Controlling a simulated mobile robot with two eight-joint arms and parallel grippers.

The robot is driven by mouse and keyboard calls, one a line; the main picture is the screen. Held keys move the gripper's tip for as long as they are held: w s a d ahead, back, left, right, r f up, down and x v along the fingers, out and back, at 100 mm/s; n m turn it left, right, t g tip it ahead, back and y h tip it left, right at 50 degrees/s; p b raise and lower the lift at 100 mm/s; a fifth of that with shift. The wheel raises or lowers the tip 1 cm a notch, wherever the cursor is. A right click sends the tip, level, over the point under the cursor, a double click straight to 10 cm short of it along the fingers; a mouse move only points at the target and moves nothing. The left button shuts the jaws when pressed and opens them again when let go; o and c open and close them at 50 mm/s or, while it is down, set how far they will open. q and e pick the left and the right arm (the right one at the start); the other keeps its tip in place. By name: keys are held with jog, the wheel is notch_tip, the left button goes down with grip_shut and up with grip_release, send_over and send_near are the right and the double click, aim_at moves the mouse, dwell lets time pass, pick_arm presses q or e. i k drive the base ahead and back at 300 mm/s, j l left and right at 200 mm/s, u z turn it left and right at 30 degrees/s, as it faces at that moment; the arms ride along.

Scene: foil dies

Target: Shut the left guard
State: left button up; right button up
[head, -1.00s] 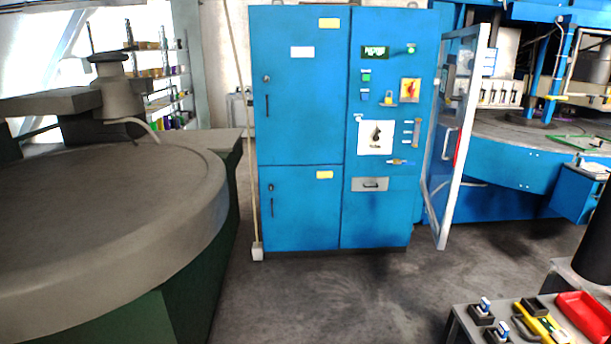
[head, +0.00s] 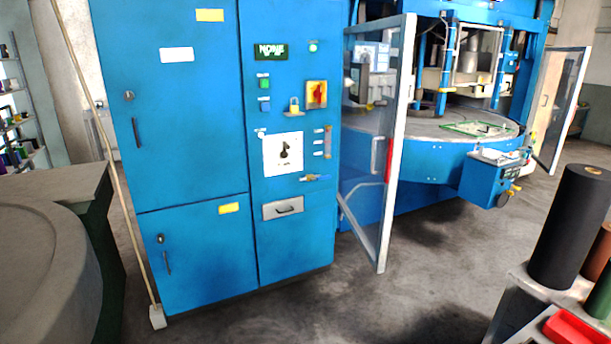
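The left guard (head: 396,150) is a clear panel in a pale metal frame with a handle and a red strip on its free edge. It stands open, swung out toward me, just right of the blue cabinet. Behind it is the blue press with a round grey table (head: 440,128). Another framed guard (head: 556,110) stands swung out at the press's right side. Neither of my grippers shows in the head view.
The blue cabinet (head: 190,100) with switches and a drawer stands left of the guard. A pole (head: 108,150) leans beside it. A control box (head: 495,178) fronts the press. A bench with a black roll (head: 570,228) and red tray (head: 578,328) is at lower right. Floor before the guard is clear.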

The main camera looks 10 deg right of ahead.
aim_at(392, 116)
jog(key=i+j+z, duration=1)
jog(key=z, duration=0.3)
jog(key=i+j+z, duration=0.2)
jog(key=z, duration=0.25)
jog(key=i+j+z, duration=0.15)
jog(key=j, duration=0.2)
jog(key=i+j+z, duration=0.15)
jog(key=j, duration=0.2)
jog(key=j+z, duration=0.15)
jog(key=j, duration=0.2)
jog(key=i+j, duration=0.1)
jog(key=j, duration=0.3)
jog(key=i+j, duration=0.15)
jog(key=j, duration=0.25)
jog(key=i+j+z, duration=0.1)
jog(key=j, duration=0.3)
jog(key=i+j, duration=0.1)
jog(key=j, duration=0.3)
jog(key=i+j, duration=0.1)
jog(key=j, duration=0.3)
